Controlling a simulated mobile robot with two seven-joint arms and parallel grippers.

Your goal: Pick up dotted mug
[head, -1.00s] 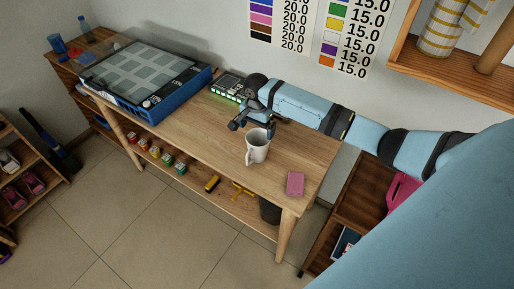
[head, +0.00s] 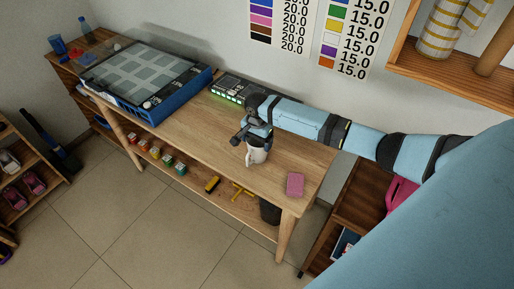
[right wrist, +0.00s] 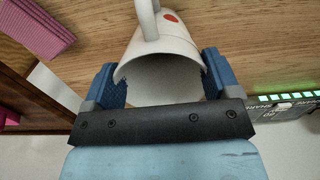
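The white mug (head: 256,153) stands on the wooden table (head: 305,158). In the right wrist view the mug (right wrist: 165,52) shows its open rim toward my gripper, its handle and a red dot on its side. My right gripper (head: 252,137) is at the mug and partly hides it in the head view. In the right wrist view the right gripper (right wrist: 162,85) has its two blue fingers apart, one on each side of the mug's rim. Small gaps seem to show beside the rim. My left gripper is not in view.
A pink block (head: 295,185) lies on the table right of the mug. A dark device with green lights (head: 232,90) sits near the wall. A large blue-framed case (head: 145,82) fills the table's left part. Small items sit on the shelf below.

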